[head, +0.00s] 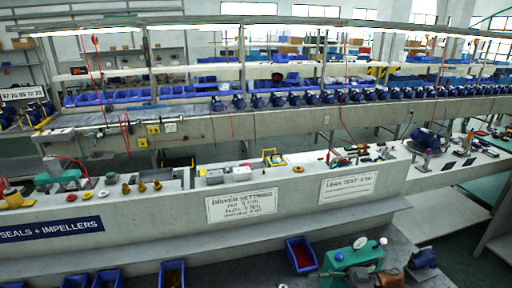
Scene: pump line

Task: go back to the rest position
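Neither of my grippers shows in the head view, and I see no part of my arms that I am sure of. The task names no object of its own. In front is a long grey bench (300,214) with a "DRIVER SETTINGS" sign (242,205) and a "LEAK TEST" sign (348,186) on its face. A blue "SEALS + IMPELLERS" sign (50,230) is at the left.
Near the bottom edge stand a green device with a gauge (350,257), a blue pump (422,259) and a blue bin with red contents (301,254). More blue bins (172,274) are at lower left. Several blue pumps (295,99) line the conveyor behind.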

